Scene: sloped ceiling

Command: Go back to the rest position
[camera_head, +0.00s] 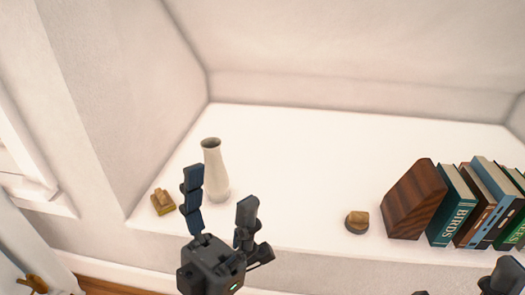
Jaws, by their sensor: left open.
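My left gripper (220,205) is in the lower middle of the head view, pointing up, with its two dark fingers spread apart and nothing between them. Behind its fingers a pale vase (214,165) stands upright on the white ledge; the left finger overlaps its edge in the picture. I cannot tell whether they touch. Of my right gripper (465,285) only dark tips show at the bottom right edge, and the rest is cut off.
The white ledge (300,150) is clear at its middle and back. A small yellowish block (163,202) lies left of the vase. A small round dark-based object (357,222) sits right of centre. A wooden bookend (413,200) and several books (452,205) stand at the right.

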